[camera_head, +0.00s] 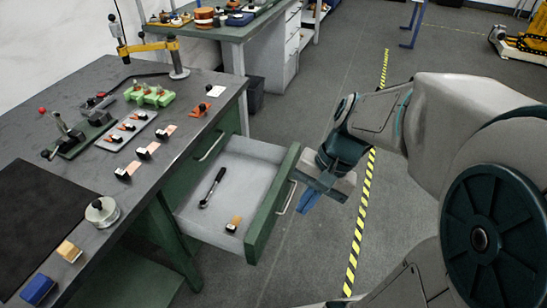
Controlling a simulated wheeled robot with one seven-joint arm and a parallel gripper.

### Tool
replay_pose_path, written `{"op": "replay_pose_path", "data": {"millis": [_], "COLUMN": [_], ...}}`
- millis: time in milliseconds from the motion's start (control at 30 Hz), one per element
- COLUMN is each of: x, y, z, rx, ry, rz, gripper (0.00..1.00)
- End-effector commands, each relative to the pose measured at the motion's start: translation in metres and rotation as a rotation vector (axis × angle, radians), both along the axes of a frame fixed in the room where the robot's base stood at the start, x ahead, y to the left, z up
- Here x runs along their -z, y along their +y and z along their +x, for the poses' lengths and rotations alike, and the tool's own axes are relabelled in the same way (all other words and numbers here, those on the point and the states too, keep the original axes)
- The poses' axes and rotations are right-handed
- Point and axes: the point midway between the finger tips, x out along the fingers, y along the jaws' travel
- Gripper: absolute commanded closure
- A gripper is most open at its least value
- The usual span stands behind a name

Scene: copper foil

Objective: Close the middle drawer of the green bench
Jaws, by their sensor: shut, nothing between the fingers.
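The green bench (150,195) with a dark grey top stands at the left. One of its drawers (268,215) is pulled far out toward the right, with a green front and a light grey inside. A metal handle (286,197) is on its front. Inside lie a black-handled tool (212,188) and a small tan and black piece (234,224). My gripper (305,206) is shut and empty, just right of the drawer front near its handle, fingers pointing down. I cannot tell whether it touches the front.
A shut drawer with a handle (211,146) sits above the open one. The benchtop holds a clamp (69,133), green blocks (149,95), a tray (126,131) and a metal weight (102,211). A black bin (255,94) stands behind. Floor with yellow-black tape (364,205) is clear.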

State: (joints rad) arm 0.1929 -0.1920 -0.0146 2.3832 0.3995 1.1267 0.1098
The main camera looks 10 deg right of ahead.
Motion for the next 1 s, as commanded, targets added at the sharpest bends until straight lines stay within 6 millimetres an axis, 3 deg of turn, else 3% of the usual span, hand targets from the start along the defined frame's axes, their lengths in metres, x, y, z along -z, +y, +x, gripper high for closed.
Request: {"op": "replay_pose_path", "data": {"millis": [33, 267, 467, 667, 800, 1000], "x": [0.032, 0.1, 0.159, 0.222, 0.266, 0.307], "y": [0.0, -0.001, -0.017, -0.052, -0.085, -0.125], "z": [0.006, 0.042, 0.082, 0.124, 0.149, 0.169], "rx": [0.062, 0.341, 0.574, 0.796, 0.934, 1.059], "ry": [0.052, 0.253, 0.399, 0.51, 0.563, 0.593], "rz": [0.056, 0.329, 0.584, 0.851, 1.039, 1.227], "gripper": [1.0, 1.0, 1.0, 1.0, 1.0, 1.0]}}
